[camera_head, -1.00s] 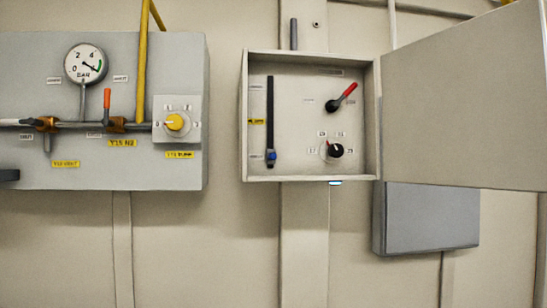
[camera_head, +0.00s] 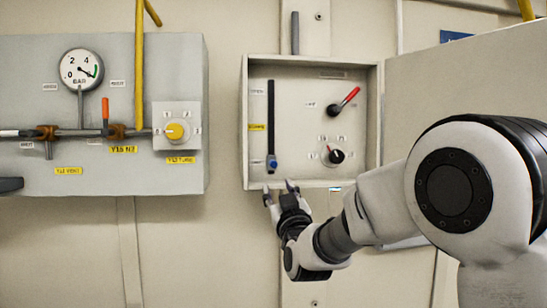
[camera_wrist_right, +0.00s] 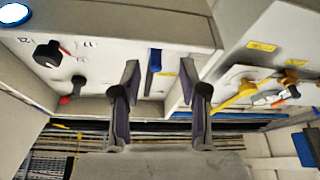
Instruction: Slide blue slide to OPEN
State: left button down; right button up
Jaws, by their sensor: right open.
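The blue slide (camera_head: 272,164) sits at the bottom end of a black vertical slot (camera_head: 271,115) in the open wall box. In the right wrist view the blue slide (camera_wrist_right: 155,61) shows between my finger lines, beyond the fingertips. My right gripper (camera_head: 280,188) is open and empty, just below and in front of the box's bottom rim, under the slide. Its two fingers (camera_wrist_right: 160,72) stand apart in the right wrist view, and I see no contact with the slide.
The box (camera_head: 310,183) also holds a red-handled lever (camera_head: 347,99) and a black knob (camera_head: 336,156). Its door (camera_head: 430,85) stands open to the right, partly behind my right arm. A grey gas panel (camera_head: 60,105) with gauge and yellow knob (camera_head: 175,131) is at left.

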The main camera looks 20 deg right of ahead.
aim_at(275, 167)
jog(key=w+r+p, duration=0.1)
jog(key=w, duration=0.1)
jog(key=w+r+p, duration=0.2)
jog(key=w+d+r+p, duration=0.1)
jog(key=w+r+p, duration=0.1)
jog(key=shift+w+d+r, duration=0.1)
jog(key=shift+w+r, duration=0.05)
jog(key=shift+w, duration=0.15)
jog(key=shift+s, duration=0.15)
grip_shut()
